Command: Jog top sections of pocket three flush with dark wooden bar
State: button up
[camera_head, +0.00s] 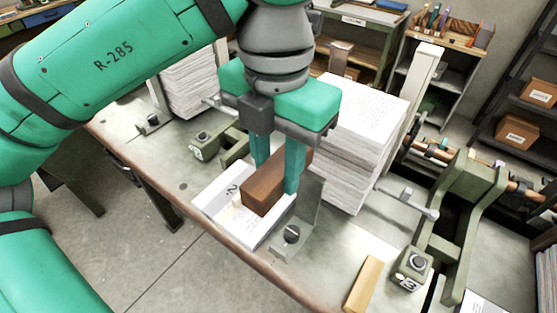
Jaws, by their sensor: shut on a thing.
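My gripper (278,174) is shut on a dark wooden bar (264,195), one teal finger on each side of it. The bar is tilted in the picture, low over a white paper section (222,206) that bears a dark printed mark. I cannot tell whether bar and paper touch. A grey metal upright plate (308,212) stands right of the bar. A tall stack of white sections (358,145) rises behind it, its top fairly even. A green block marked 3 (410,268) sits at the front right; which bay is pocket three is unclear.
A light wooden strip (364,285) lies near the front edge. Another paper stack (190,85) stands at the back left, partly behind my arm. A green frame with rods (462,215) blocks the right. A numbered green block (205,145) stands left of my gripper.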

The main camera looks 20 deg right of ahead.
jog(key=shift+w+r, duration=0.1)
jog(key=shift+r, duration=0.25)
jog(key=shift+d, duration=0.1)
jog(key=w+d+f, duration=0.1)
jog(key=f, duration=0.1)
jog(key=w+d+f, duration=0.1)
jog(key=d, duration=0.1)
jog(key=shift+w+d+f, duration=0.3)
jog(key=shift+w+f, duration=0.05)
jog(key=shift+w, duration=0.05)
jog(key=shift+w+d+f, duration=0.1)
jog(key=shift+w+d, duration=0.8)
jog(key=shift+d, duration=0.2)
jog(key=shift+w+d, duration=0.7)
jog(key=shift+d, duration=0.15)
jog(key=shift+w+d, duration=0.65)
jog(key=shift+d, duration=0.2)
jog(key=shift+s+a+r, duration=0.35)
jog(key=shift+s+a, duration=0.3)
jog(key=shift+a, duration=0.15)
jog(key=shift+s+a+r, duration=0.3)
jog(key=shift+s+a, duration=0.3)
jog(key=shift+a, duration=0.25)
jog(key=shift+s+a+r, duration=0.35)
jog(key=shift+s+a, duration=0.3)
jog(key=shift+a, duration=0.15)
